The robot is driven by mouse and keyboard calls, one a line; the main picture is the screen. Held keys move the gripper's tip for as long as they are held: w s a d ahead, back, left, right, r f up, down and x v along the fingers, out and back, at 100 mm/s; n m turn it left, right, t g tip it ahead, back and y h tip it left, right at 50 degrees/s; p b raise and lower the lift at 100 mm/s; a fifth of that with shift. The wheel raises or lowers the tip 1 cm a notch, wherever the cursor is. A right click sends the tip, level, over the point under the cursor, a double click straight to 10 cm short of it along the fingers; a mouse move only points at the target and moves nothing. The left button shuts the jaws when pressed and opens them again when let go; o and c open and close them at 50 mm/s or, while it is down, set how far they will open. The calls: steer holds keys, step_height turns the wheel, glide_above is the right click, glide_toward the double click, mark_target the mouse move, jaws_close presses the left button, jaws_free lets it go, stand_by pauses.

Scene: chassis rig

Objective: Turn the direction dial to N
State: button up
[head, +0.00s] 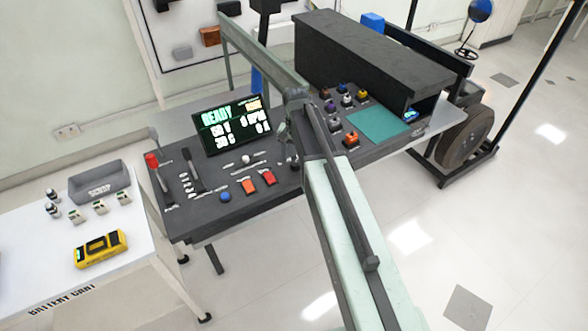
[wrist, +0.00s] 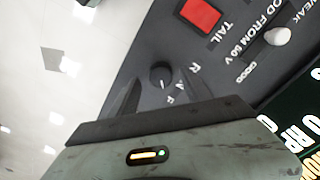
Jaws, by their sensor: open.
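The direction dial (wrist: 160,75) is a small round black knob on the dark console panel in the wrist view. The letters R, N and F are printed beside it. A small pale mark shows on the knob, but I cannot tell surely which letter it points to. My gripper (wrist: 160,84) is open, with one dark finger on each side of the dial in the picture. I cannot tell whether either finger touches the knob. In the head view my arm hides most of the gripper and dial area.
A red button (wrist: 201,14) and a white knob (wrist: 277,36) lie near the dial. In the head view a display (head: 236,124) reading READY stands on the console (head: 225,207). Colored buttons and a teal mat (head: 379,133) are to the right. A battery cart (head: 150,270) stands at left.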

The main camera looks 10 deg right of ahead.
step_height(320, 180, down, 2)
steer(key=shift+f+b, duration=0.1)
steer(key=shift+b, duration=0.35)
steer(key=shift+r, duration=0.2)
